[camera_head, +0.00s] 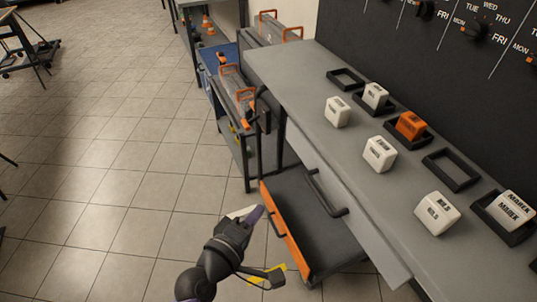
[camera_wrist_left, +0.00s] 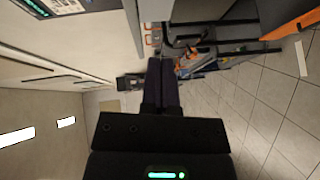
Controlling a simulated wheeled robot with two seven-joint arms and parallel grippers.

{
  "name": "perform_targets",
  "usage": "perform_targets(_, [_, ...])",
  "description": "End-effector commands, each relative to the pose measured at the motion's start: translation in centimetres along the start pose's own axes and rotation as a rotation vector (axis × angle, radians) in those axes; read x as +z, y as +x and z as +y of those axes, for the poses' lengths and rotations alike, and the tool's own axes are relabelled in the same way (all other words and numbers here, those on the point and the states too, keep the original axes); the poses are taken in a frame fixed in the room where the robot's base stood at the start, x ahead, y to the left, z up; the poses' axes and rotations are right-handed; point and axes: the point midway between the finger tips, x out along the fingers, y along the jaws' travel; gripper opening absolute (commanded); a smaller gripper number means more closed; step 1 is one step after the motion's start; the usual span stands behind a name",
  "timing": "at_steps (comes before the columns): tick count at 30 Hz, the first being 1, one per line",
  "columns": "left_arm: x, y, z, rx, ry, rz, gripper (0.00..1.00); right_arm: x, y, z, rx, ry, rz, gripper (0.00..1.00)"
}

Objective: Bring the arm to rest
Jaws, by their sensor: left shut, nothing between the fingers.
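In the head view the fingertips appear close to the drawer's front edge; I cannot tell the exact gap. The rest of my left arm comes in from the bottom. My right gripper is in neither view.
A grey counter (camera_head: 290,75) on the right holds white blocks (camera_head: 380,152), an orange block (camera_head: 410,125) and black square trays (camera_head: 451,170). A drawer with a black handle (camera_head: 327,195) is below. A cart with orange-handled boxes (camera_head: 238,92) stands behind. Tiled floor (camera_head: 100,170) at left is largely clear.

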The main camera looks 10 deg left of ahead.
Motion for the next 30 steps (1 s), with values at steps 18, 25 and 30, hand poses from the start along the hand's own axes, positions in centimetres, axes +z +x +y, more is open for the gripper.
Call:
perform_targets(18, [8.3, -27.8, -35.7, -1.059, 0.99, -0.893, 0.0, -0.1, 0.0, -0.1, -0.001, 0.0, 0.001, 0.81])
perform_targets(25, [8.9, -30.6, -36.4, -1.082, 1.033, -1.001, 0.0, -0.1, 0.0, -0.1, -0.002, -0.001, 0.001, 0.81])
perform_targets(30, [8.9, -30.5, -36.4, -1.082, 1.031, -0.998, 0.0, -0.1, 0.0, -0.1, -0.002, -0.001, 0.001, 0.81])
